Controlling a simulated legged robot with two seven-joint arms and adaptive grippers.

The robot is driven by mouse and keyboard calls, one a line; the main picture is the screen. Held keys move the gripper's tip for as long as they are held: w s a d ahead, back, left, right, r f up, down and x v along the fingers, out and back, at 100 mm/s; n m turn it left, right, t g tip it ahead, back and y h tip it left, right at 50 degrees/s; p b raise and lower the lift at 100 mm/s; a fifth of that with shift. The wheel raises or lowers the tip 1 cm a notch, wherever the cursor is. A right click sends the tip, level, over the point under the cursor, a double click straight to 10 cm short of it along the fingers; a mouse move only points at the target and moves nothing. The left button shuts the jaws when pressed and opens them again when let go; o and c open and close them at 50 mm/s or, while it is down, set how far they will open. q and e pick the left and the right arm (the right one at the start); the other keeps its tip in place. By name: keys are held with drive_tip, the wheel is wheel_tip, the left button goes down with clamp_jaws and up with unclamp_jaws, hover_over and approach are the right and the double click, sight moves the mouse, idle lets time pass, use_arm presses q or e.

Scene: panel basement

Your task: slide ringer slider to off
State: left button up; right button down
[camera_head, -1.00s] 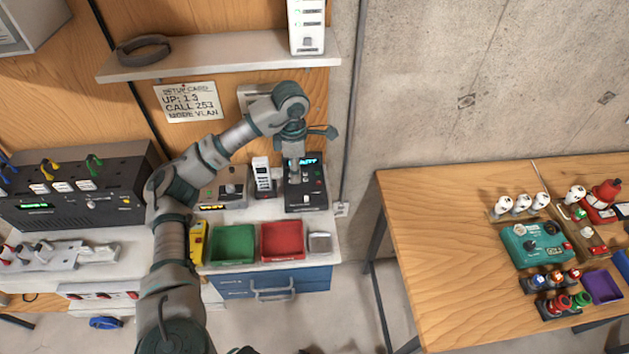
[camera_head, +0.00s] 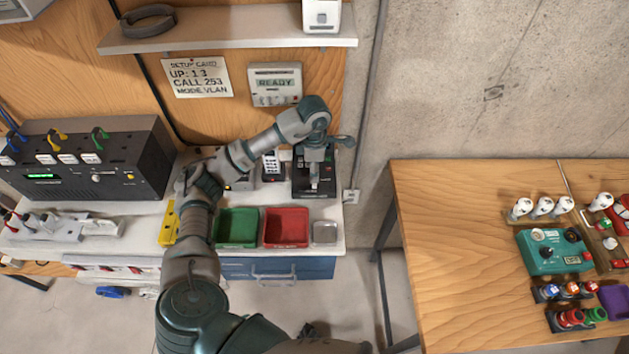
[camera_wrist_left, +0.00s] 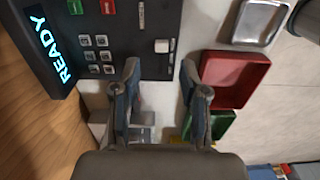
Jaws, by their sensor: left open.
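The dark desk device (camera_head: 301,184) stands on the white counter, partly covered by my left gripper (camera_head: 314,180) in the head view. In the left wrist view the device's black panel (camera_wrist_left: 120,30) carries a lit READY display (camera_wrist_left: 50,48), small grey keys, a green and a red button, a narrow slot (camera_wrist_left: 141,14) and a pale slider-like knob (camera_wrist_left: 162,46). My left gripper (camera_wrist_left: 160,68) is open and empty, its two fingers apart on either side of the knob's line. I cannot read the labels, so the ringer slider's setting is unclear. My right gripper is not in view.
A green bin (camera_head: 237,227), a red bin (camera_head: 285,227) and a small metal tray (camera_head: 325,233) sit in front of the device. A handset unit (camera_head: 273,167) stands close on its left. A wall meter (camera_head: 275,85) hangs behind. A wooden table (camera_head: 440,250) is at right.

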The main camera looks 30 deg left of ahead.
sight(314, 185)
use_arm(q)
wheel_tip(314, 185, down, 6)
drive_tip(key=shift+r, duration=0.15)
clamp_jaws()
